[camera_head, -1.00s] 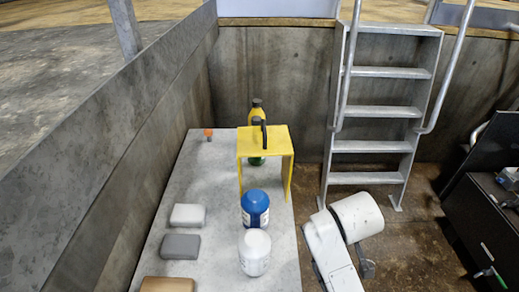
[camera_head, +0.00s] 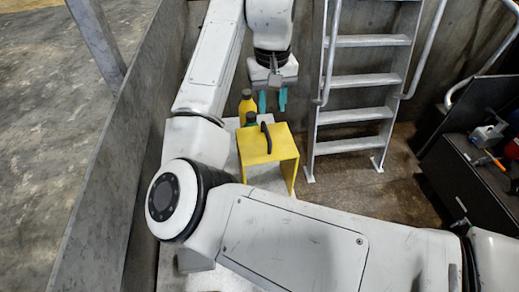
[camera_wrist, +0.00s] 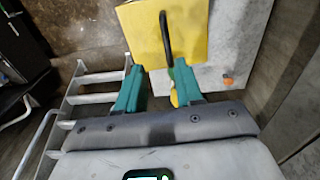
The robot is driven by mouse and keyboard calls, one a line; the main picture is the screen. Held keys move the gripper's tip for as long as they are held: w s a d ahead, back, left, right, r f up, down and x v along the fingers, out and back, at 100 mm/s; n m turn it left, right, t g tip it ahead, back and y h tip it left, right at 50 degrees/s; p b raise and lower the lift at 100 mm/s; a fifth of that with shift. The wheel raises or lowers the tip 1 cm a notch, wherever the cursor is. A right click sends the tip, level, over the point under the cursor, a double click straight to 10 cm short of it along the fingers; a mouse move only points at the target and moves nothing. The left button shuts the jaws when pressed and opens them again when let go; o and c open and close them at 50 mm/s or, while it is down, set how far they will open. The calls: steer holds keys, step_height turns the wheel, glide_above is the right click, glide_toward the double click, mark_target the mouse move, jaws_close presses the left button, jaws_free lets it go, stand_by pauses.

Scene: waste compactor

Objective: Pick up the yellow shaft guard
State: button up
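The yellow shaft guard (camera_head: 283,151) is a bent sheet with a flat top, downturned sides and a black arched handle (camera_head: 266,137). It stands upright on the grey table (camera_head: 264,178). It also shows at the top of the wrist view (camera_wrist: 190,40), with the handle across its face. My gripper (camera_head: 272,101) has teal fingers and hangs above and behind the guard, apart from it. In the wrist view my gripper (camera_wrist: 158,84) is open, with nothing clamped between the fingers. My arm hides most of the table in the head view.
A yellow bottle (camera_head: 247,104) stands just behind the guard, close to my gripper. A metal ladder (camera_head: 355,78) stands to the right. An orange-topped piece (camera_wrist: 228,80) lies on the table. A dark cabinet (camera_head: 470,178) is at right.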

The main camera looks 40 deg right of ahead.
mark_target(266, 129)
steer(key=shift+w+a+r, duration=0.3)
steer(key=shift+a, duration=0.1)
steer(key=shift+a+f, duration=0.1)
steer(key=shift+f, duration=0.1)
step_height(266, 129, down, 5)
steer(key=shift+w+r, duration=0.1)
steer(key=shift+d+f+p, duration=0.2)
steer(key=shift+f+p, duration=0.65)
steer(key=shift+f, duration=1.85)
steer(key=shift+c, duration=0.3)
jaws_close()
steer(key=shift+w+r, duration=0.1)
steer(key=shift+r, duration=0.1)
